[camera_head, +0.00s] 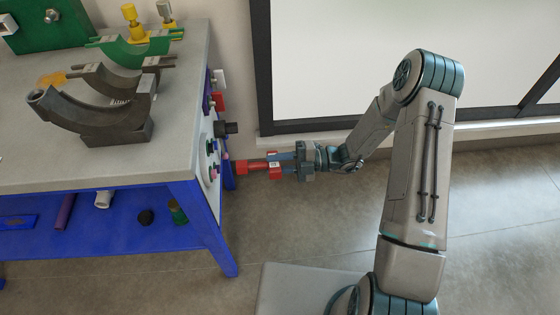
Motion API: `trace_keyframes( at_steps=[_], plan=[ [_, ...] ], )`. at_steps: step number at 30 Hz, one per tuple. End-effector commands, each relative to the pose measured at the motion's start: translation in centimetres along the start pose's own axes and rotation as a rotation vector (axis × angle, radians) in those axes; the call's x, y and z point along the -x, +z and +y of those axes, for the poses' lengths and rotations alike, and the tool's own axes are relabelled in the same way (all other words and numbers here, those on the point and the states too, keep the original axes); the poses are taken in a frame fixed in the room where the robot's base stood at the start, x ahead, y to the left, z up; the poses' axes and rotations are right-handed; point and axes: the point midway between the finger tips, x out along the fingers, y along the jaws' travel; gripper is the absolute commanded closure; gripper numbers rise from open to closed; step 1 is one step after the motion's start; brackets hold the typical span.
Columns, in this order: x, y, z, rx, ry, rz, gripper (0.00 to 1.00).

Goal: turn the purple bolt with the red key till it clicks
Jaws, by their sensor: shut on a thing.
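My gripper (283,163) is shut on the red key (257,166) beside the cart's end panel. The key lies about level, its red head pointing left at the panel. The head is at or very near the panel; I cannot tell whether it touches or sits on a bolt. The purple bolt cannot be made out clearly; it may be hidden behind the key's head.
The blue-framed cart (190,60) has a grey top with curved pipe saddles (95,112). Its end panel carries several knobs, including a black one (227,128) and a red block (218,101) above the key. Floor to the right is clear.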

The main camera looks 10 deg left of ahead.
Motion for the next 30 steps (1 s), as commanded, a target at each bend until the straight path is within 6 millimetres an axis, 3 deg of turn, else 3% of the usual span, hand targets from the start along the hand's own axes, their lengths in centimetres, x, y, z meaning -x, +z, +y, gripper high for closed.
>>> trace_keyframes(
  at_steps=[30],
  plan=[
    [-5.0,0.0,0.1,0.000,0.002,0.000,1.00]
  ],
)
